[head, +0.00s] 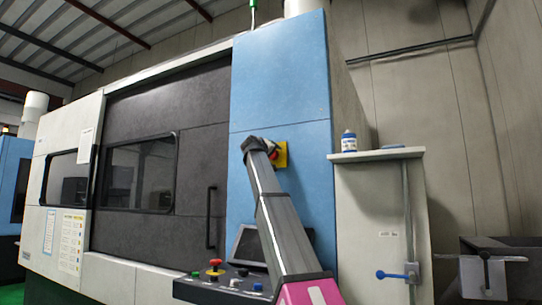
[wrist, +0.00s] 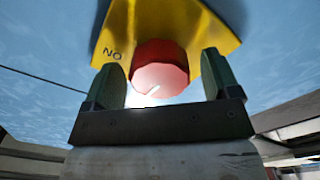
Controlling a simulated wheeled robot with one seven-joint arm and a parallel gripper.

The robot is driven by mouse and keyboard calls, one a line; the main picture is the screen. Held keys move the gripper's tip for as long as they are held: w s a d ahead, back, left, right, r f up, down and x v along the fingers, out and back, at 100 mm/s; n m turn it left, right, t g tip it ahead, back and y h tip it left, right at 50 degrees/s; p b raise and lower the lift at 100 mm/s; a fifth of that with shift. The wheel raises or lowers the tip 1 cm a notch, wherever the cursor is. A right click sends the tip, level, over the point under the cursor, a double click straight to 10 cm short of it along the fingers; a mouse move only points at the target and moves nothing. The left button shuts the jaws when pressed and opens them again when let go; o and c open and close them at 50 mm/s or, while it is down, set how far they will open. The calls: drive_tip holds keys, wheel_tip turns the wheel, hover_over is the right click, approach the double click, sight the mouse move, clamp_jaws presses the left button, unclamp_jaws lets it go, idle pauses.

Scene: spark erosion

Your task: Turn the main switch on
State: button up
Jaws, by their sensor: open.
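The main switch is a red knob (wrist: 160,66) on a yellow plate (wrist: 215,45), and the plate also shows in the head view (head: 283,155) on the blue machine panel. Lettering that reads "NO" in the wrist view, likely "ON" upside down, stands on the plate left of the knob. My gripper (wrist: 160,72) is open, with one finger on each side of the knob. Gaps show between the fingers and the knob, and I cannot tell how deep they reach. In the head view my arm covers part of the switch, and the gripper (head: 254,145) is at its left.
A control panel with coloured buttons (head: 215,275) and a dark screen (head: 250,245) lies below the switch. A grey cabinet (head: 370,220) with a small bottle (head: 349,142) on top stands to the right. The blue panel around the switch is flat and clear.

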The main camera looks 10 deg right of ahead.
drive_tip(key=c, duration=0.9)
drive_tip(key=m, duration=0.4)
drive_tip(key=shift+m, duration=0.3)
drive_tip(key=m, duration=0.4)
drive_tip(key=shift+m, duration=0.3)
drive_tip(key=m, duration=0.4)
drive_tip(key=shift+m, duration=2.4)
